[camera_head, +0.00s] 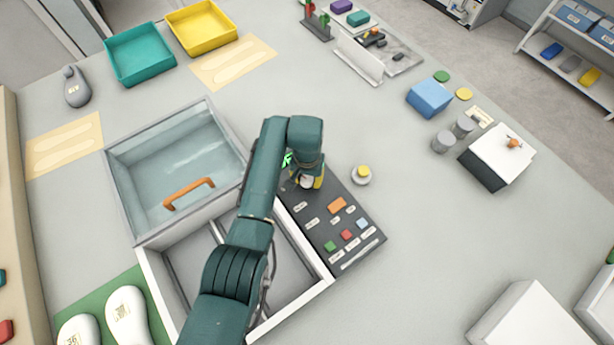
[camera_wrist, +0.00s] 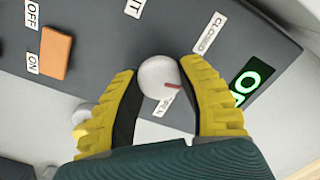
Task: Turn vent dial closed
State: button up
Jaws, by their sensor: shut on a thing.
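The vent dial (camera_wrist: 158,76) is a round whitish knob with a red pointer mark (camera_wrist: 173,86), on a dark grey control panel (camera_head: 318,235). In the wrist view the mark points right and slightly down, between the CLOSED label (camera_wrist: 208,33) at upper right and a label below that seems to read OPEN (camera_wrist: 163,103), partly hidden by the dial. My gripper (camera_wrist: 163,82) has its yellow fingers on both sides of the dial, shut on it. In the head view my gripper (camera_head: 307,181) is at the panel's far end and mostly hides the dial.
An orange ON/OFF rocker switch (camera_wrist: 56,53) and a lit green display (camera_wrist: 248,82) flank the dial. The panel's near end has several coloured buttons (camera_head: 346,235). A clear-lidded box with an orange handle (camera_head: 188,193) stands left. A small yellow-topped knob (camera_head: 362,174) is right.

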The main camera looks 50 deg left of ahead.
aim_at(307, 180)
jog(key=n+p, duration=0.2)
jog(key=n, duration=0.3)
jog(key=shift+n, duration=0.3)
jog(key=shift+s+d+f+n+p, duration=0.1)
jog(key=shift+n+p, duration=0.25)
jog(key=shift+n, duration=0.75)
jog(key=shift+f+n+p, duration=0.1)
jog(key=shift+n+p, duration=0.2)
jog(key=shift+n, duration=0.8)
jog(key=o, duration=1.2)
jog(key=shift+o, duration=0.2)
jog(key=shift+r, duration=0.15)
notch_tip(307, 180, up, 12)
